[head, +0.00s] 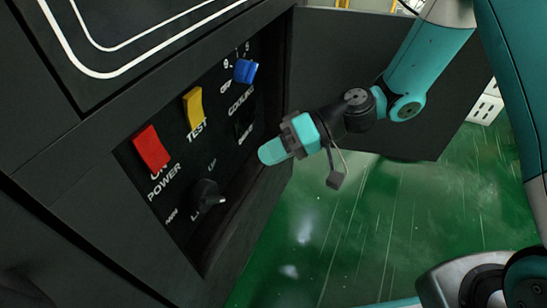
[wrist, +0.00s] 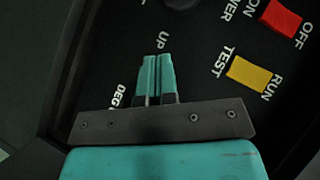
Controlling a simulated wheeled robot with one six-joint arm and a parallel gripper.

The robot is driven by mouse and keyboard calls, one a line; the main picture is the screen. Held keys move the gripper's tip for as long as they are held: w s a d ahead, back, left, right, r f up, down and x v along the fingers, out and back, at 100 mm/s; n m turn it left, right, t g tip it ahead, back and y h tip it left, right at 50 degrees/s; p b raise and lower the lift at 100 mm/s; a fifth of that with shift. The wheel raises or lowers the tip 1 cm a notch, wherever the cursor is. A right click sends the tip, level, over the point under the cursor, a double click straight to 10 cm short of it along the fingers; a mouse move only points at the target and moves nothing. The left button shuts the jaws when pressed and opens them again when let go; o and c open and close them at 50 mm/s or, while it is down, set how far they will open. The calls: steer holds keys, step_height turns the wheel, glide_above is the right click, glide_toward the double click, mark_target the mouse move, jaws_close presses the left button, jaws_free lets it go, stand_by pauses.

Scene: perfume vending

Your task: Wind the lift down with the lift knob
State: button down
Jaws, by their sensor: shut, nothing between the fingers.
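The lift knob (head: 207,195) is a black knob low on the dark control panel, with "UP" printed above it and a pale pointer mark towards the lower right. In the wrist view a dark rounded part of the lift knob (wrist: 182,3) is cut off by the top edge. My gripper (head: 266,154) is in front of the panel, up and to the right of the knob and apart from it. In the wrist view my gripper (wrist: 158,66) has its teal fingers together and empty, overlapping the panel near "UP".
A red power switch (head: 151,147), a yellow test switch (head: 194,108) and a blue knob (head: 246,71) sit on the same panel. An open dark door (head: 420,130) stands behind my arm. Green floor (head: 350,240) lies clear to the right.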

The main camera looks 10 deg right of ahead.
mark_target(224, 201)
steer(key=s+a+f+b, duration=0.1)
steer(key=a, duration=0.1)
steer(key=s+a+f+b, duration=0.1)
steer(key=a+f+b, duration=0.1)
steer(key=s+a+f+b, duration=0.1)
steer(key=a, duration=0.2)
steer(key=shift+s+f+b, duration=0.1)
steer(key=shift+f+b, duration=0.2)
steer(key=shift+b, duration=0.1)
steer(key=shift+s+a, duration=0.15)
steer(key=shift+s, duration=0.15)
steer(key=shift+f, duration=0.1)
steer(key=shift+s+a+f, duration=0.1)
steer(key=shift+s+f, duration=0.05)
steer(key=shift+s, duration=0.15)
steer(key=shift+s+a+f, duration=0.15)
steer(key=shift+s+f, duration=0.15)
steer(key=shift+a+f+p, duration=0.1)
steer(key=shift+f+p, duration=0.15)
steer(key=shift+p, duration=0.05)
